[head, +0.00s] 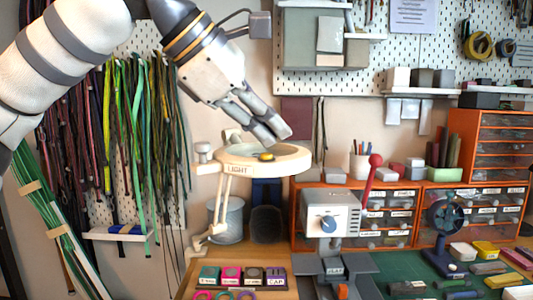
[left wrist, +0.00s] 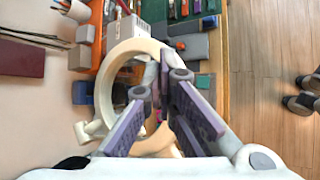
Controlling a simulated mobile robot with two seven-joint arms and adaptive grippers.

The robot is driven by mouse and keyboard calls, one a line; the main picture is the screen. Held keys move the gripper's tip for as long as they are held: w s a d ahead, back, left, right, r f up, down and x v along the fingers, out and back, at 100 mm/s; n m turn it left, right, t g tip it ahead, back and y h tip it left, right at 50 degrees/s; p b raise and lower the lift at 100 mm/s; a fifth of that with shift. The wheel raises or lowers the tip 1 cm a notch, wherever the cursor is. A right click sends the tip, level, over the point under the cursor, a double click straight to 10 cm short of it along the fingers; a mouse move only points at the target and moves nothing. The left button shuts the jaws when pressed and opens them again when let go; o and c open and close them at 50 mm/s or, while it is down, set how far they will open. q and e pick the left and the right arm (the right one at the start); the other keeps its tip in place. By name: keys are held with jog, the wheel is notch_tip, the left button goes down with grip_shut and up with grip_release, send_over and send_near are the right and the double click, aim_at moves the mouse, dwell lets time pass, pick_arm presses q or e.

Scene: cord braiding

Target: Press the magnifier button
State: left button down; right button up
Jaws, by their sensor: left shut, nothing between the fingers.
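The magnifier (head: 291,161) is a cream ring lamp labelled LIGHT on a jointed cream arm, at the middle of the head view. Its yellow button (head: 266,156) shows on the ring. My left gripper (head: 272,134) is shut and empty, its fingertips pointing down just above the button; a small gap seems to show between them. In the left wrist view the magnifier ring (left wrist: 107,65) lies beyond my left gripper (left wrist: 166,66), whose fingers cover part of it. The button cannot be made out there. My right gripper is not in view.
Cords hang on the left pegboard (head: 133,130). A white box with a blue dial (head: 328,223) and a red-knobbed lever (head: 372,172) stand right of the magnifier. Orange drawer units (head: 480,145) and a small dark fan (head: 447,222) are further right. Labelled coloured blocks (head: 231,274) sit in front.

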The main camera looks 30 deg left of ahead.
aim_at(269, 155)
pick_arm(q)
jog(key=shift+r, duration=0.25)
jog(key=shift+r, duration=2.45)
